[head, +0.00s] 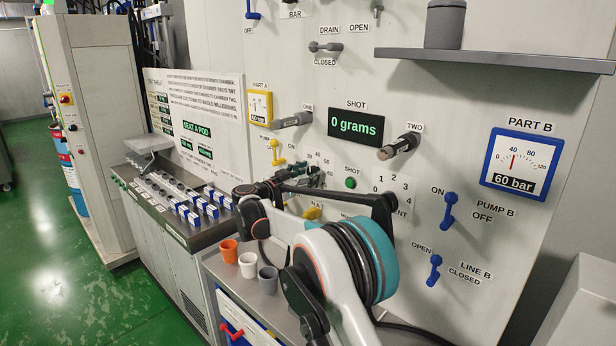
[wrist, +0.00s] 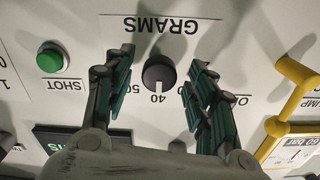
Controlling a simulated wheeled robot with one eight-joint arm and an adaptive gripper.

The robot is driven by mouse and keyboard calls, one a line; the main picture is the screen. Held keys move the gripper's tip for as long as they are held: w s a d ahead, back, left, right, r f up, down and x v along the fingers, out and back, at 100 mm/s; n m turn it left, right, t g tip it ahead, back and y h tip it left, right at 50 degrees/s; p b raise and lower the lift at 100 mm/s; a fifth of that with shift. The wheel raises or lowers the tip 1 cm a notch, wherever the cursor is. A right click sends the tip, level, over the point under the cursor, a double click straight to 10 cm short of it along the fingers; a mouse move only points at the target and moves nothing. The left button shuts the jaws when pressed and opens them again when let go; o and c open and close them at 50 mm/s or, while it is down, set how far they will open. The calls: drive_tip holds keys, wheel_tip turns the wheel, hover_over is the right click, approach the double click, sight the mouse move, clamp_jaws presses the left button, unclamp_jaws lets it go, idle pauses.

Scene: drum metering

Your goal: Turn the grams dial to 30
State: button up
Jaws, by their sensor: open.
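The grams dial (wrist: 159,71) is a round dark knob on the pale panel, under an upside-down GRAMS label (wrist: 172,25) in the wrist view. Its white pointer mark is toward the 40. A 50 stands beside the 40; other scale numbers are hidden behind my fingers. My gripper (wrist: 161,62) is open, with one green-padded finger on each side of the dial and visible gaps between. In the head view my gripper (head: 298,178) is at the panel and covers most of the dial, with a few scale numbers showing above.
A green SHOT button (wrist: 50,58) is beside the dial. A yellow lever (wrist: 290,90) is on the other side. The SHOT display (head: 356,127) reads 0 grams. A grey handle (head: 292,121) and another handle (head: 400,146) stick out above. Cups (head: 248,264) stand on a cart below.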

drive_tip(key=shift+w+d, duration=0.1)
drive_tip(key=c, duration=1.1)
drive_tip(key=shift+n, duration=0.3)
drive_tip(key=n, duration=0.4)
drive_tip(key=shift+n+p, duration=0.3)
drive_tip(key=shift+n, duration=1.7)
